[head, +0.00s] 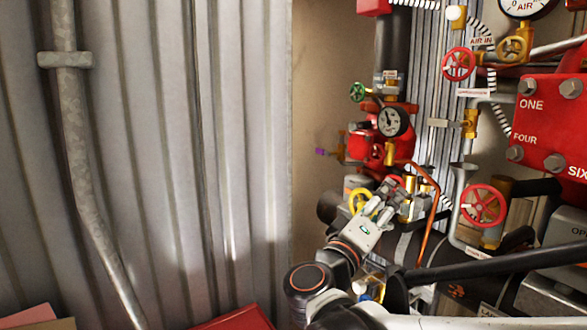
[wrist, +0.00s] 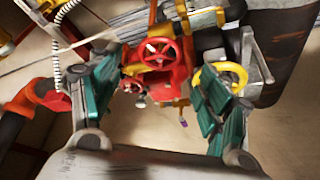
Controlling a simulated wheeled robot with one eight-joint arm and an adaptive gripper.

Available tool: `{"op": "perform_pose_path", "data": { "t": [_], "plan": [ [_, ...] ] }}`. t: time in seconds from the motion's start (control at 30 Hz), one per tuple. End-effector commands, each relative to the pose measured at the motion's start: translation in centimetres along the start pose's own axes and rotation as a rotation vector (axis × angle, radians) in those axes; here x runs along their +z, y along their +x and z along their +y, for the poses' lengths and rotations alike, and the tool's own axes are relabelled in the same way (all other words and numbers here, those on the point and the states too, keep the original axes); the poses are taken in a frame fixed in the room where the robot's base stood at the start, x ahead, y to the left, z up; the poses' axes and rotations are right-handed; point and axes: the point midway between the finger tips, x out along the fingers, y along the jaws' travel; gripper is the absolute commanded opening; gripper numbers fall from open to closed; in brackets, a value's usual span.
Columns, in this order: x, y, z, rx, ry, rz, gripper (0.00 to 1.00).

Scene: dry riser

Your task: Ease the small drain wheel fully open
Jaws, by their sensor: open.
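My gripper (head: 378,207) is open and empty in the head view, reaching up toward the pipework. In the wrist view its teal-padded fingers (wrist: 155,82) stand wide apart. A small yellow wheel (head: 359,201) is just left of the fingertips in the head view. In the wrist view the yellow wheel (wrist: 236,72) is beside the right finger, which partly hides it. A red wheel (wrist: 158,50) and a smaller red one (wrist: 131,86) show between the fingers, beyond them. No readable label shows which wheel is the drain wheel.
A green wheel (head: 357,92) and a dial gauge (head: 393,122) are above my gripper. A larger red wheel (head: 483,205) and a red numbered panel (head: 552,125) are to the right. A thin copper pipe (head: 433,213) runs close by. Corrugated wall (head: 180,150) fills the left.

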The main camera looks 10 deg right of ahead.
Motion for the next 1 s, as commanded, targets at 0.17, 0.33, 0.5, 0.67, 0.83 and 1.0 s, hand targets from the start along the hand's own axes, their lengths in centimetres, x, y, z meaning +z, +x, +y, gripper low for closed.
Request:
{"op": "perform_pose_path", "data": {
  "t": [0.17, 0.33, 0.5, 0.67, 0.83, 1.0],
  "plan": [
    [-0.1, 3.6, 0.0, 0.003, -0.002, -0.004, 0.71],
    [-0.1, 6.4, -0.1, 0.002, -0.001, -0.003, 0.71],
    [-0.1, 8.0, -0.1, 0.001, 0.0, -0.001, 0.71],
    [-0.1, 8.5, -0.1, 0.0, 0.0, 0.0, 0.71],
    [-0.1, 8.5, -0.1, 0.0, 0.0, 0.0, 0.71],
    [-0.1, 8.5, -0.1, 0.0, 0.0, 0.0, 0.46]
  ]
}}
